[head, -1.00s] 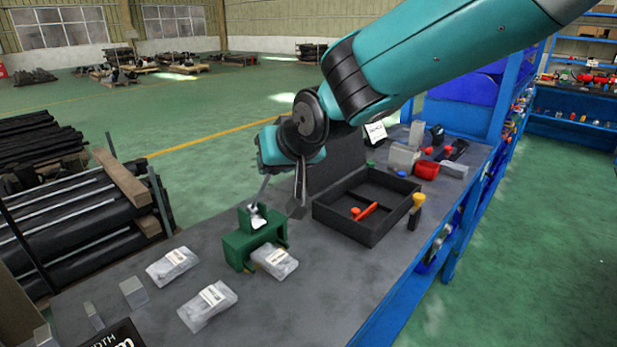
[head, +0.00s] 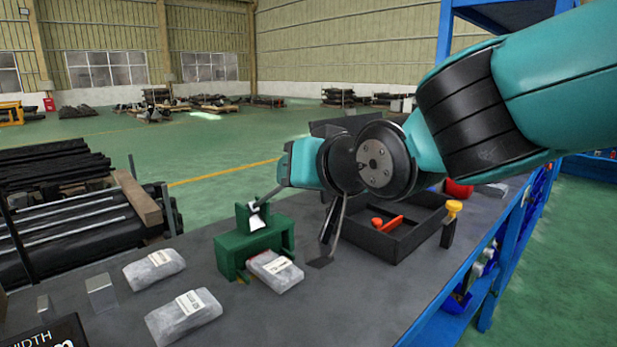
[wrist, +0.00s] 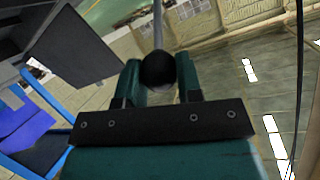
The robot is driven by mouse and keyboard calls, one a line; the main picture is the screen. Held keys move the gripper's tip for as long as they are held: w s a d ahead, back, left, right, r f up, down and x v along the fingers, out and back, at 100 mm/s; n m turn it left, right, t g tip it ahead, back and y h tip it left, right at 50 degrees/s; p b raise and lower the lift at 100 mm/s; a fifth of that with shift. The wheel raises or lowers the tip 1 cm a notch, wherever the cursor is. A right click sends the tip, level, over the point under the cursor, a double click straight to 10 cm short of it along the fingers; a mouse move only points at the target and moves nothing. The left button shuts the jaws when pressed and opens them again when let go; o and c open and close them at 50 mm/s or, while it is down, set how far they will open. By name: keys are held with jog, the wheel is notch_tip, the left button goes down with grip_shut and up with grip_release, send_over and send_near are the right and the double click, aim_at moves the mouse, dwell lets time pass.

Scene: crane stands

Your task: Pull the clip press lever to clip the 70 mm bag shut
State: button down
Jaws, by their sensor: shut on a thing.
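The green clip press (head: 256,252) stands on the grey bench with a thin grey lever (head: 271,195) slanting up to the right from its top. A pale bag with a label (head: 275,271) lies at the press's front right, its far end against or under the press. Its label is too small to read. My gripper (head: 287,163) is above and right of the press, at the lever's upper end. In the wrist view, my gripper (wrist: 160,78) is shut on the black lever knob (wrist: 158,68), with the rod running away beyond it. The clip is not visible.
Two more bags (head: 153,268) (head: 183,315) lie left and in front. Small metal blocks (head: 101,292) and a width sign (head: 48,335) are near the bench's left end. An open black box (head: 385,240) with a red-orange tool stands right, beside a yellow-topped item (head: 450,222).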

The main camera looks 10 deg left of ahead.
jog(key=c, duration=0.8)
grip_release()
jog(key=p+v, duration=0.7)
jog(key=v, duration=1)
jog(key=shift+p, duration=0.4)
jog(key=shift+s+d, duration=0.15)
